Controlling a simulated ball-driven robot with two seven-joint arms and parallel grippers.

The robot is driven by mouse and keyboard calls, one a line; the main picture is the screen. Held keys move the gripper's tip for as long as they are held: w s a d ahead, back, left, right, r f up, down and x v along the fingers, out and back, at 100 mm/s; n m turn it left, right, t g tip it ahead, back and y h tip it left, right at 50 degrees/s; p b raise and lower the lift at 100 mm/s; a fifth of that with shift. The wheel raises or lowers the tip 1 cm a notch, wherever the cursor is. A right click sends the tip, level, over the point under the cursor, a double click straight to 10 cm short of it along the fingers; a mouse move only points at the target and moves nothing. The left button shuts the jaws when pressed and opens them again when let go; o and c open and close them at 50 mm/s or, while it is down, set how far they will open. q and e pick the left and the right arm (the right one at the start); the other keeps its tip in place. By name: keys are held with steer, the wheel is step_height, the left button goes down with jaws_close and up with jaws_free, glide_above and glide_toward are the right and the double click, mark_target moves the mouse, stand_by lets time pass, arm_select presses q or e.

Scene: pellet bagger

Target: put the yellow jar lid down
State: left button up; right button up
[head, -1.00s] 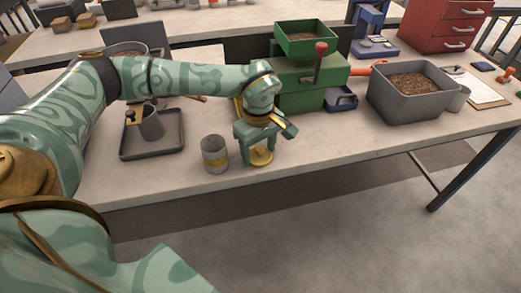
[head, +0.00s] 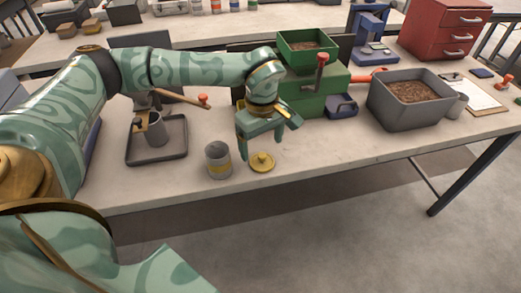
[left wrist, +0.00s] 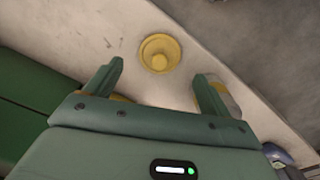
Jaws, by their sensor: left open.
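The yellow jar lid (head: 262,162) lies flat on the bench near its front edge, knob up. It also shows in the left wrist view (left wrist: 159,54), beyond and between my fingertips. My left gripper (head: 262,150) is open and empty above the lid, apart from it; its two fingers show in the left wrist view (left wrist: 158,75). A grey jar with a yellow band (head: 218,161) stands upright just left of the lid. In the left wrist view the jar is partly hidden behind the right finger. My right gripper is not in view.
A green machine (head: 300,88) with a red-knobbed lever stands behind my gripper. A grey bin of pellets (head: 408,112) is to the right. A grey tray (head: 158,158) with a metal cup is to the left. Bench between lid and bin is clear.

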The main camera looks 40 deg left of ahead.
mark_target(261, 155)
arm_select(q)
step_height(261, 155, up, 7)
steer(key=p, duration=0.1)
steer(key=shift+r+p, duration=0.15)
steer(key=shift+p, duration=0.2)
